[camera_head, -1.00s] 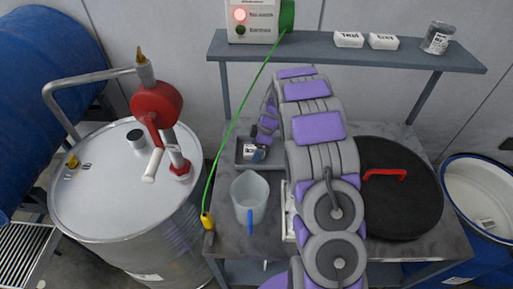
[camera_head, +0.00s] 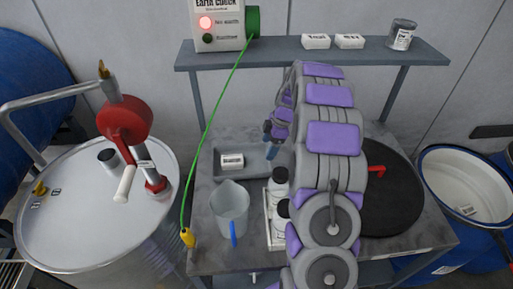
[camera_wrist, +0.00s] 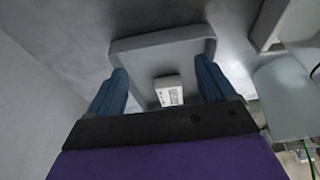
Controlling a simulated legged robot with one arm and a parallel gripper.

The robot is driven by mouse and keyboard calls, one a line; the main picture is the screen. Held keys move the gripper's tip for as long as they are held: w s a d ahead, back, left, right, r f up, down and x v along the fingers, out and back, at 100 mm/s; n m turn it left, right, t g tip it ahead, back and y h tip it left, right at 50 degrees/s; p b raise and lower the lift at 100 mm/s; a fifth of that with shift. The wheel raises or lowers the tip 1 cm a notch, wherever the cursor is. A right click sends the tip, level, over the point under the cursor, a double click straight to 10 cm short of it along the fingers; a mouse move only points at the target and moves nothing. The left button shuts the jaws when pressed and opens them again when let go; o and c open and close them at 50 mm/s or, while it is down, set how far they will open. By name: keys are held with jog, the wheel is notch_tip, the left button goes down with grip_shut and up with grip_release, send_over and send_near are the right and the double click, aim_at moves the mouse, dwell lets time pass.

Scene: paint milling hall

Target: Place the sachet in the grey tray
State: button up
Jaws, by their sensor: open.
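The small white sachet (camera_head: 232,161) with a dark printed label lies inside the grey tray (camera_head: 262,172), towards its left side, on the bench. In the wrist view the sachet (camera_wrist: 168,92) lies on the floor of the tray (camera_wrist: 165,42), seen between my two blue fingers and apart from them. My gripper (camera_head: 270,141) is open and empty, over the right part of the tray. In the wrist view my gripper (camera_wrist: 160,68) has its fingers spread wide. My arm hides the tray's right end in the head view.
A clear jug (camera_head: 230,207) with a blue handle stands in front of the tray. White bottles (camera_head: 279,187) stand beside my arm. A black round lid (camera_head: 395,205) lies at right. A shelf (camera_head: 270,56) spans the back, and a green cable (camera_head: 213,115) hangs at left.

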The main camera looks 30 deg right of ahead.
jog(key=shift+s+d, duration=0.15)
jog(key=shift+d, duration=0.2)
jog(key=s+a+r+m, duration=0.2)
jog(key=s+a+r, duration=0.2)
jog(key=s+a, duration=0.1)
jog(key=s+a+r+m+g, duration=0.1)
jog(key=s+a+r+m, duration=0.1)
jog(key=s+a+r, duration=0.2)
jog(key=s+a+r+m+g+h, duration=0.1)
jog(key=s+a+r+m, duration=0.1)
jog(key=s+a+r, duration=0.2)
jog(key=shift+s+a, duration=0.8)
jog(key=shift+a, duration=0.35)
jog(key=shift+s+a, duration=0.8)
jog(key=shift+a, duration=0.35)
jog(key=s+a+m+h, duration=0.1)
jog(key=s+m, duration=0.3)
jog(key=s, duration=0.7)
jog(key=s+a+m+g+h, duration=0.1)
jog(key=s+a+m, duration=0.2)
jog(key=s, duration=0.9)
jog(key=shift+a+r+m, duration=0.4)
jog(key=shift+a, duration=0.1)
